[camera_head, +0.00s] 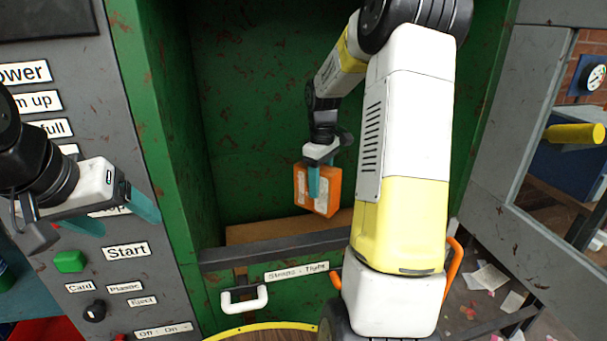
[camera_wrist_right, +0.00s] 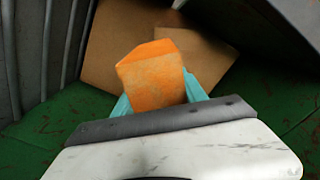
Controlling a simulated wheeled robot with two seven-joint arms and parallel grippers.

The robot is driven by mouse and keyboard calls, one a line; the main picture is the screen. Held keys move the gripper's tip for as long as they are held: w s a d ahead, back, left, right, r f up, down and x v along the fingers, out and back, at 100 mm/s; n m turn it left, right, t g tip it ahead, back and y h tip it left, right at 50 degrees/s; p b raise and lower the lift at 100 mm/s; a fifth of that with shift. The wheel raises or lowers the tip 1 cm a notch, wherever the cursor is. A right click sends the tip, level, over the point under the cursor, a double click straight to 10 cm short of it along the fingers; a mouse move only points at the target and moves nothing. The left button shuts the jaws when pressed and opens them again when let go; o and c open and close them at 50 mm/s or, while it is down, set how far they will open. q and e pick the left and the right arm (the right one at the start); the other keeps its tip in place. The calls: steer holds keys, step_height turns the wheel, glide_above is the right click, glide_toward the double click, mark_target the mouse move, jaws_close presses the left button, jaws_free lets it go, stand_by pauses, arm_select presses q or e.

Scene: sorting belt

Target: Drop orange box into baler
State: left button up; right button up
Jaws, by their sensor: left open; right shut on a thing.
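The orange box (camera_head: 325,199) is held by my right gripper (camera_head: 313,182) inside the green baler (camera_head: 245,120). In the right wrist view the orange box (camera_wrist_right: 152,75) sits between the teal fingers of my right gripper (camera_wrist_right: 160,100), which is shut on it. The box hangs above brown cardboard (camera_head: 262,231) in the baler's chamber; the cardboard also shows in the right wrist view (camera_wrist_right: 115,50). My left gripper (camera_head: 115,217) is open and empty at the left, in front of the grey control panel.
The grey control panel (camera_head: 140,180) carries labels, a green Start button (camera_head: 70,261) and a black knob (camera_head: 95,311). A dark bar (camera_head: 225,257) crosses the chamber's front above a white handle (camera_head: 244,299). A grey frame door (camera_head: 530,100) stands at right. Paper scraps lie on the floor.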

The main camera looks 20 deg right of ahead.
steer(key=o, duration=1.5)
steer(key=shift+r, duration=0.1)
step_height(320, 180, up, 8)
steer(key=shift+f, duration=0.2)
